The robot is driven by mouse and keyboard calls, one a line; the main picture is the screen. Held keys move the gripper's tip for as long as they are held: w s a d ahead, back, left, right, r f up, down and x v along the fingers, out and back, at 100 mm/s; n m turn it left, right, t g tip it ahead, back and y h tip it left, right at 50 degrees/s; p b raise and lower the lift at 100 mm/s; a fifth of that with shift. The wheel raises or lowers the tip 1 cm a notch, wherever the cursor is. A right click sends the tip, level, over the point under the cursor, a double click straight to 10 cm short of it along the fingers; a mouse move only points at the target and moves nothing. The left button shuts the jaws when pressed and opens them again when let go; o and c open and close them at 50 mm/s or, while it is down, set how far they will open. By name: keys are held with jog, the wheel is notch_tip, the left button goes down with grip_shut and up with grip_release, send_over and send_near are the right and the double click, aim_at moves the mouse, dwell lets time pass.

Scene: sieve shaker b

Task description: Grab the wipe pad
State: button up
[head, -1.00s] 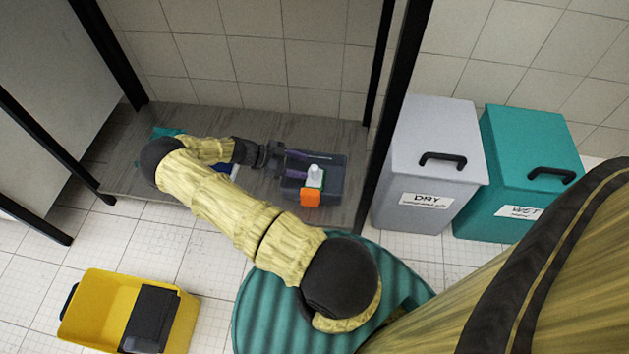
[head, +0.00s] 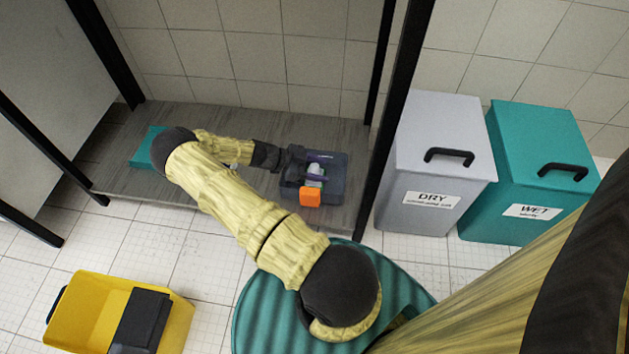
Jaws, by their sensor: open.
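A dark grey tray (head: 340,180) stands on the shelf. In it are a white bottle-like item (head: 315,170) with green on it, something purple (head: 321,156), and an orange block (head: 310,197) at the front edge. I cannot tell for sure which item is the wipe pad. My gripper (head: 301,161) is over the left part of the tray, beside the white item. Its jaws are open, and I see nothing held. The gripper and wrist hide part of the tray's contents.
A teal box (head: 146,146) sits at the shelf's left, partly behind my arm. Black posts (head: 393,120) frame the shelf (head: 255,122). The grey DRY bin (head: 432,170) and teal WET bin (head: 535,180) stand right. A yellow bucket (head: 80,310) is on the floor.

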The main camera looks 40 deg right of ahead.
jog(key=shift+s+d+f, duration=0.1)
jog(key=shift+s+d, duration=0.05)
jog(key=shift+d, duration=0.05)
dwell(0.4)
jog(key=c, duration=1.1)
jog(key=shift+o, duration=0.2)
notch_tip(320, 180, up, 10)
jog(key=p, duration=0.6)
jog(key=shift+c, duration=0.2)
